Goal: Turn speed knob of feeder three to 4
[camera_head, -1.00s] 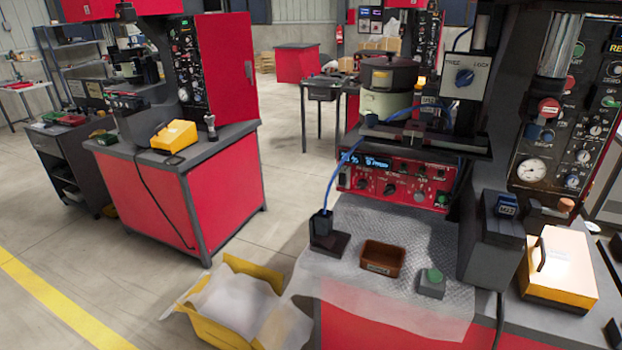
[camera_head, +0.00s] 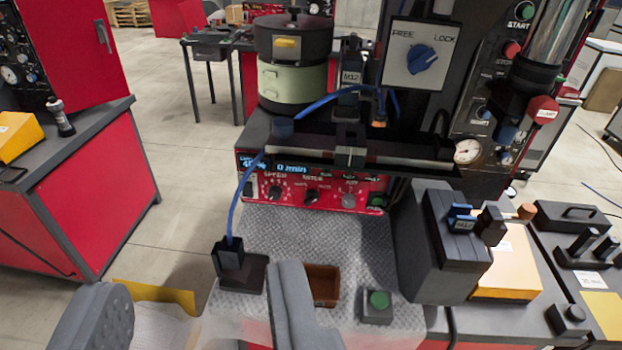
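The red feeder control panel (camera_head: 330,200) faces me below the bowl feeder (camera_head: 292,75). A blue display (camera_head: 285,168) is at its upper left; part of its text seems to read "0 /min". Below it is a row of small round knobs: a dark left knob (camera_head: 275,193), a dark middle knob (camera_head: 311,197) and a grey right knob (camera_head: 348,201). Their labels and scales are too small to read, and no feeder number is legible. My gripper (camera_head: 200,285) is open and empty, its two grey fingers wide apart at the bottom, below and in front of the panel.
A brown tray (camera_head: 322,285), partly behind my right finger, and a green button box (camera_head: 378,305) sit on the mat. A FREE/LOCK switch (camera_head: 422,60) is above right.

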